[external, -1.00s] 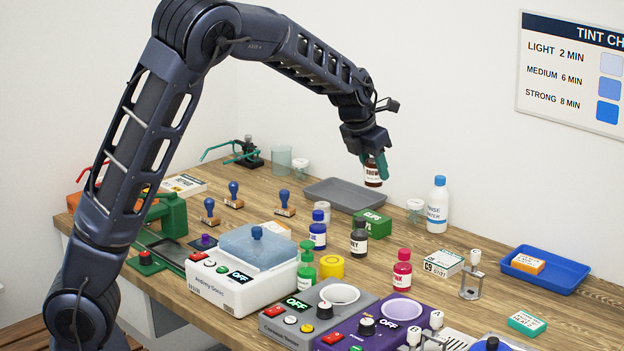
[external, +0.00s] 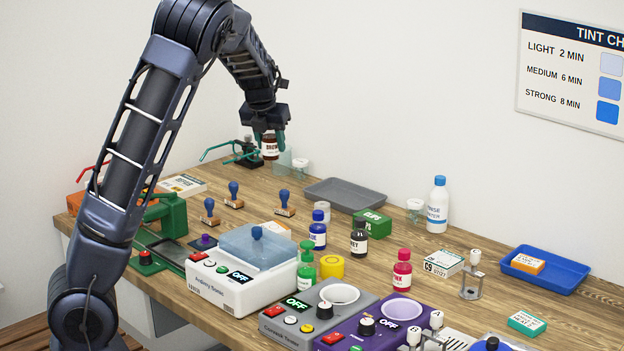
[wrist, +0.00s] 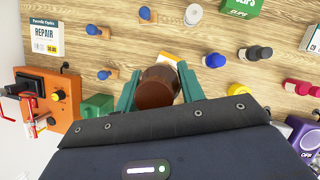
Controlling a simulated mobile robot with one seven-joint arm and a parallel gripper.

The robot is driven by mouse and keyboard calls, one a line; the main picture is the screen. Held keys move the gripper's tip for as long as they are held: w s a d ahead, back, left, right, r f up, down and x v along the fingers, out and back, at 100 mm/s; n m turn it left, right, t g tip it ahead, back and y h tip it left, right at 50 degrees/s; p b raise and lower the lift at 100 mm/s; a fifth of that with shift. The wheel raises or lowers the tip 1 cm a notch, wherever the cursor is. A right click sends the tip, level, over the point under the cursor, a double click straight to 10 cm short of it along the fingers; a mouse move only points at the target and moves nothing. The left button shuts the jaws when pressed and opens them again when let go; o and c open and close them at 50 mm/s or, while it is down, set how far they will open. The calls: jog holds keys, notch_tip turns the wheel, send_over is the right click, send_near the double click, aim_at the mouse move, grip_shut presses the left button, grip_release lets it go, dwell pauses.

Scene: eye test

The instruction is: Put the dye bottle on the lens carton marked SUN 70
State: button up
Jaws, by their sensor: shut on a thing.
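My gripper (external: 268,138) is shut on a dye bottle (external: 270,149) with a brown top and a white label that seems to read BROWN. It holds the bottle roughly upright above the back of the bench. In the wrist view the bottle's brown top (wrist: 157,88) sits between the two teal fingers. No marking SUN 70 is readable. Small cartons in view are an orange-and-white one (external: 527,263) in the blue tray, a teal one (external: 527,322) at the right front, and an orange-and-white one (external: 277,231) partly hidden behind the white cleaner.
Stamps (external: 233,195) stand left of centre. A white REPAIR packet (external: 182,185) lies at the back left. Blue, black and pink bottles (external: 402,270) stand mid-bench near the white cleaner (external: 240,290). A grey tray (external: 345,193) and a rinse bottle (external: 437,208) are at the back.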

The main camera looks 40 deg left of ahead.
notch_tip(320, 180, down, 18)
jog(key=shift+f, duration=0.1)
dwell(0.5)
jog(key=o, duration=1)
jog(key=shift+o, duration=0.2)
jog(key=v, duration=1.2)
